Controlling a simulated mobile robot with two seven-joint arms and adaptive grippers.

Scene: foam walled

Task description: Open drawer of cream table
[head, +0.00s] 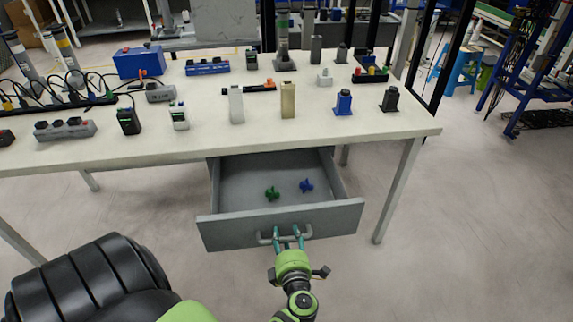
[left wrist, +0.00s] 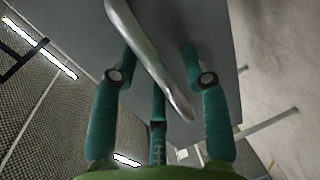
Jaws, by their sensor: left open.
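The cream table (head: 215,142) stands across the head view. Its grey drawer (head: 333,218) is pulled well out toward me, and its inside shows. A green piece (head: 272,194) and a blue piece (head: 307,186) lie in it. My left gripper (head: 287,235) is at the drawer's bar handle (head: 263,239), its teal fingers open. In the left wrist view the metal handle (left wrist: 150,60) passes slantwise between the spread fingers (left wrist: 160,100) in front of the grey drawer front. Contact with the handle cannot be told. My right gripper is not in view.
The tabletop holds a blue box (head: 139,62), power strips (head: 66,130), a tan block (head: 288,99) and several small devices. A table leg (head: 397,190) stands right of the drawer.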

